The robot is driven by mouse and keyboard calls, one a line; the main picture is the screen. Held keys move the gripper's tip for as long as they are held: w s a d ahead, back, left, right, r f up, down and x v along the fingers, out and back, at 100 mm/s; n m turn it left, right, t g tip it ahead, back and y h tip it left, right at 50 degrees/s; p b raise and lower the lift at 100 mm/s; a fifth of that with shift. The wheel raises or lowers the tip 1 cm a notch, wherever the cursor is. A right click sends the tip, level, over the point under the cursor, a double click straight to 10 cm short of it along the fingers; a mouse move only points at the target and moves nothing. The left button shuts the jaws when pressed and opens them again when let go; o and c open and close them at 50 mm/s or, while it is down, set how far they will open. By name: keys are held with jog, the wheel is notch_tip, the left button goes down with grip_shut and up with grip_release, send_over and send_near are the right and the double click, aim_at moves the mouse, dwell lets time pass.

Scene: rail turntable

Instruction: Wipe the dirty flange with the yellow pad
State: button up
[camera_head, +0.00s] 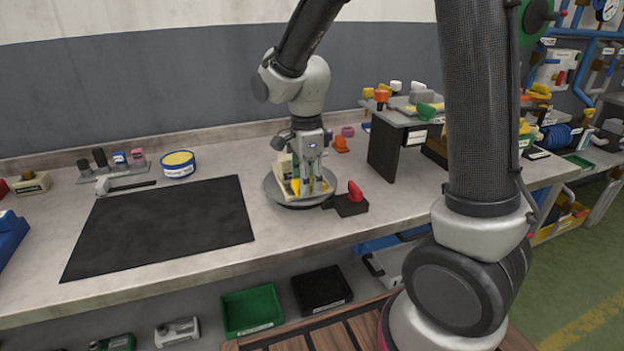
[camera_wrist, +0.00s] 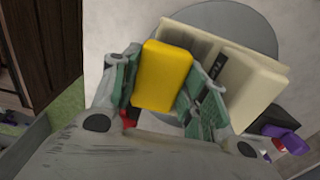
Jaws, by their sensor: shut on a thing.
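My gripper (camera_head: 309,178) is low over the grey turntable (camera_head: 273,191) on the bench. In the wrist view my gripper (camera_wrist: 165,90) is shut on the yellow pad (camera_wrist: 163,72), with a finger on either side of it. A cream stepped part (camera_wrist: 240,82) with a dark label lies right beside the pad, on the round grey turntable (camera_wrist: 232,18). The same cream part (camera_head: 283,168) shows partly behind my gripper in the head view. I take its plate-like side as the flange; no dirt can be made out. Whether the pad touches it I cannot tell.
A red-handled black block (camera_head: 352,203) stands right of the turntable. A dark raised stand (camera_head: 390,150) with coloured parts is farther right. A black mat (camera_head: 160,228), clear on top, lies left. A blue tin (camera_head: 179,165) stands behind it.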

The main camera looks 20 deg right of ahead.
aim_at(291, 193)
jog(key=shift+a, duration=0.15)
jog(key=shift+a, duration=0.8)
jog(key=shift+a, duration=0.1)
jog(key=shift+a, duration=0.95)
jog(key=shift+d, duration=1.05)
